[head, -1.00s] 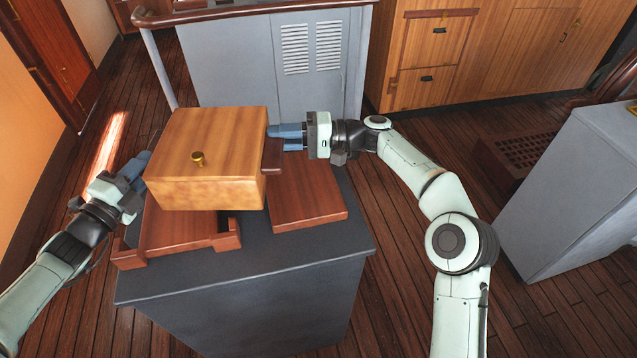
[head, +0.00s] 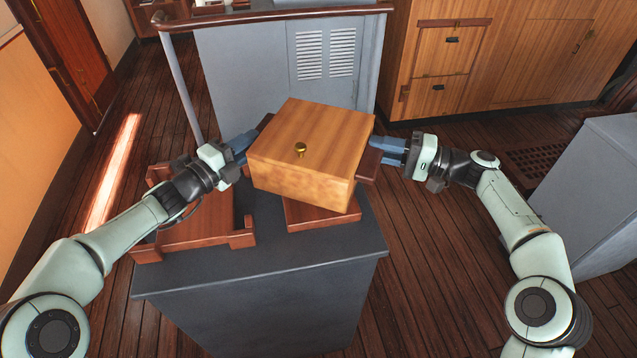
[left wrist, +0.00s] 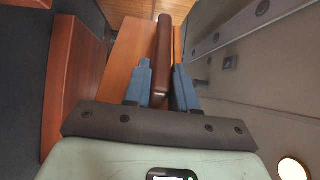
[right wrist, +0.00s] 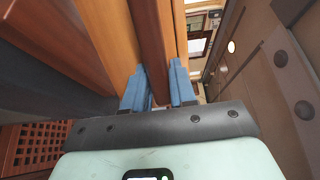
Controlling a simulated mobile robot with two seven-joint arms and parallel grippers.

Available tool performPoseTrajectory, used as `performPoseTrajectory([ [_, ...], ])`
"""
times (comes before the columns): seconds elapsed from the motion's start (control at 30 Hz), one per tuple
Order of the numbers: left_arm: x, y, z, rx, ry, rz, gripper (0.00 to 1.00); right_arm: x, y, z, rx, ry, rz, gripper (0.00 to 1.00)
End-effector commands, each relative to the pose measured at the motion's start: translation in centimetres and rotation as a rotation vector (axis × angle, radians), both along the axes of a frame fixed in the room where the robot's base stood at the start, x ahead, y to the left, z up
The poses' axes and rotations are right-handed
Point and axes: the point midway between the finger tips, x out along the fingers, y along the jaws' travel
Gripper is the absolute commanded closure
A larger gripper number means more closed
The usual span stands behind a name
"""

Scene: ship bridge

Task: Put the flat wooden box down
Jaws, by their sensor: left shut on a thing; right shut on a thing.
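The flat wooden box (head: 318,140) is light brown with a brass knob (head: 300,149) and darker side handles. It is held between both grippers, above a flat dark-red wooden board (head: 318,215) on the grey-topped stand. Whether its underside touches the board cannot be told. My left gripper (head: 242,146) is shut on its left handle; the left wrist view shows the dark handle (left wrist: 163,60) between the blue fingers. My right gripper (head: 386,150) is shut on the right handle (head: 367,166), which also shows between the fingers in the right wrist view (right wrist: 152,50).
A dark-red wooden tray with raised corners (head: 190,222) lies on the stand (head: 290,255), left of the box. The stand's front strip is bare. A grey louvred cabinet (head: 280,75) with a rail stands behind. Another grey console (head: 590,190) stands at the right.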

Motion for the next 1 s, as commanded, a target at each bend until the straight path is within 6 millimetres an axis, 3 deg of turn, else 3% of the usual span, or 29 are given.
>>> performPoseTrajectory([
  [0.53, 0.0, 0.2, -0.1, 0.000, -0.003, 0.005, 1.00, 0.0, -0.2, -0.1, 0.001, -0.002, -0.004, 1.00],
  [1.0, -0.1, 0.2, -2.6, 0.000, 0.005, 0.005, 1.00, -0.1, -0.1, -2.6, 0.001, 0.005, -0.004, 1.00],
])
